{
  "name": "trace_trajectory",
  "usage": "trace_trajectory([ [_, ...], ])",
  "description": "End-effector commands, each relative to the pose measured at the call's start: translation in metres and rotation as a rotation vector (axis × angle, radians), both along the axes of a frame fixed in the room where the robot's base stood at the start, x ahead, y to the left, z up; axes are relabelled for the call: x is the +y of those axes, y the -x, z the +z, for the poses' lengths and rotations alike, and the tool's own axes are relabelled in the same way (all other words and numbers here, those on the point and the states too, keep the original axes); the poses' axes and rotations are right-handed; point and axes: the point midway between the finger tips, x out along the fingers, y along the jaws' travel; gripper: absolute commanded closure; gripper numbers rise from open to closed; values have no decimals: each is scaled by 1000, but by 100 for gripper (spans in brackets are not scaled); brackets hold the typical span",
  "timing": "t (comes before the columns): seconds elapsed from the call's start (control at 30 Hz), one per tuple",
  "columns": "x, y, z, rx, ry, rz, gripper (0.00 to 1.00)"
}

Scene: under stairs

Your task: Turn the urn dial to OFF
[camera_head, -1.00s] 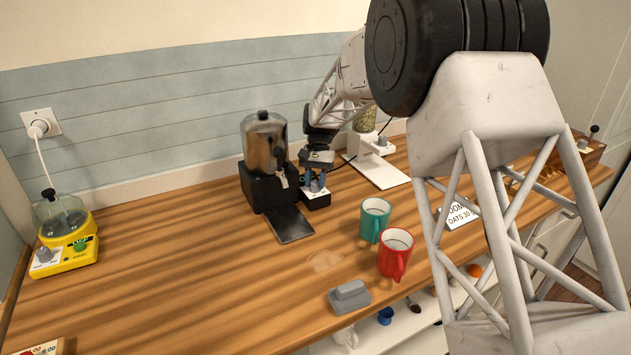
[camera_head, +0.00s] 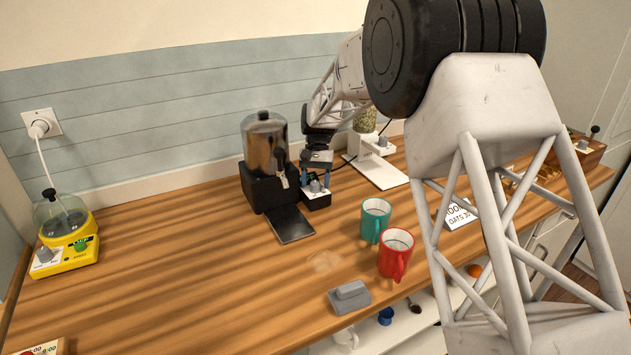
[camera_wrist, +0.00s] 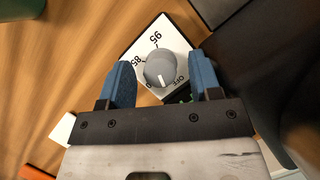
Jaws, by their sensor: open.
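The urn (camera_head: 266,147) is a shiny metal tank on a dark base, against the back wall. Its control box stands at its right, with a white dial plate (camera_wrist: 133,52) marked 85, 95 and OFF. The round grey dial (camera_wrist: 160,66) also shows in the head view (camera_head: 316,187). Its white mark faces the bottom of the wrist view, to the left of the OFF lettering; I cannot tell exact alignment. My gripper (camera_wrist: 162,82) is open, with one blue finger on each side of the dial and gaps between; it also shows in the head view (camera_head: 317,170).
A drip tray (camera_head: 290,224) lies before the urn. A green mug (camera_head: 374,220) and red mug (camera_head: 396,253) stand nearer, with a grey block (camera_head: 349,297). A white dispenser (camera_head: 375,150) is behind at right. The counter's left middle is clear.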

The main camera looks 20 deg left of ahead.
Motion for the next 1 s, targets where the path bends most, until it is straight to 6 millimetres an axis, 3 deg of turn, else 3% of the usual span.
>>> trace_trajectory([
  [0.37, 1, -4, 9, 0, 0, 0, 42],
  [0.8, 5, -24, 57, -1, -1, -1, 42],
  [1.0, 5, -29, 70, 1, 0, 0, 42],
])
